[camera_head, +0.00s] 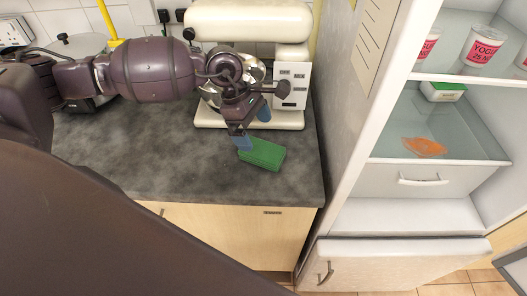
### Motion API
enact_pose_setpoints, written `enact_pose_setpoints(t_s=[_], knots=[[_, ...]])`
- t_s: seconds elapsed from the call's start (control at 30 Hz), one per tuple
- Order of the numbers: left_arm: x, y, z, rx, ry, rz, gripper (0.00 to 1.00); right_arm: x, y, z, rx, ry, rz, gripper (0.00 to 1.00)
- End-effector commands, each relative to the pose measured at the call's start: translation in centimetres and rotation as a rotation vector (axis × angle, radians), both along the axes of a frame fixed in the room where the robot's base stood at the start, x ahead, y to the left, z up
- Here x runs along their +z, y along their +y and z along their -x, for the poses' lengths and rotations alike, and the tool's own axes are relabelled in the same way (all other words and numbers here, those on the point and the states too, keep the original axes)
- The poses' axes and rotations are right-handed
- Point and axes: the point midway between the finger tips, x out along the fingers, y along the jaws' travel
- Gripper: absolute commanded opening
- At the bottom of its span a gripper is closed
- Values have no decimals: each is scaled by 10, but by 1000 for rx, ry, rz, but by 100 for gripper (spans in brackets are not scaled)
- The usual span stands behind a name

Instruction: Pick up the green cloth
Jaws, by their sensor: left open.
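The green cloth (262,154) lies on the dark grey worktop near its right end, in front of the white kitchen machine. It looks like a flat, folded green block. My left gripper (253,129) is above and just behind the cloth, with its blue-tipped fingers spread. The nearer finger overlaps the cloth's left corner in the picture; I cannot tell whether it touches. The gripper holds nothing that I can see. My right gripper does not show.
A white stand mixer (296,72) with a metal bowl stands right behind the gripper. The worktop (130,148) is bare to the left of the cloth. An open fridge (352,150) stands to the right, with yogurt pots (480,47) inside. A dark part of mine covers the lower left.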

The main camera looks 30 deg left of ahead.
Motion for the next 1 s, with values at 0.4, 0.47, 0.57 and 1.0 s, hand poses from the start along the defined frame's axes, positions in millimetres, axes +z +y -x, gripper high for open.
enact_pose_setpoints(t_s=[0.4,0.47,0.57,1.0], knots=[[-27,-8,0,1,2,2,99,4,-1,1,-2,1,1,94],[-34,-9,0,2,3,2,99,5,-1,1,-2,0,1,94],[-48,-13,0,1,2,3,99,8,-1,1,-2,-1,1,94],[-64,-18,-1,2,1,1,90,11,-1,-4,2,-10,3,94]])
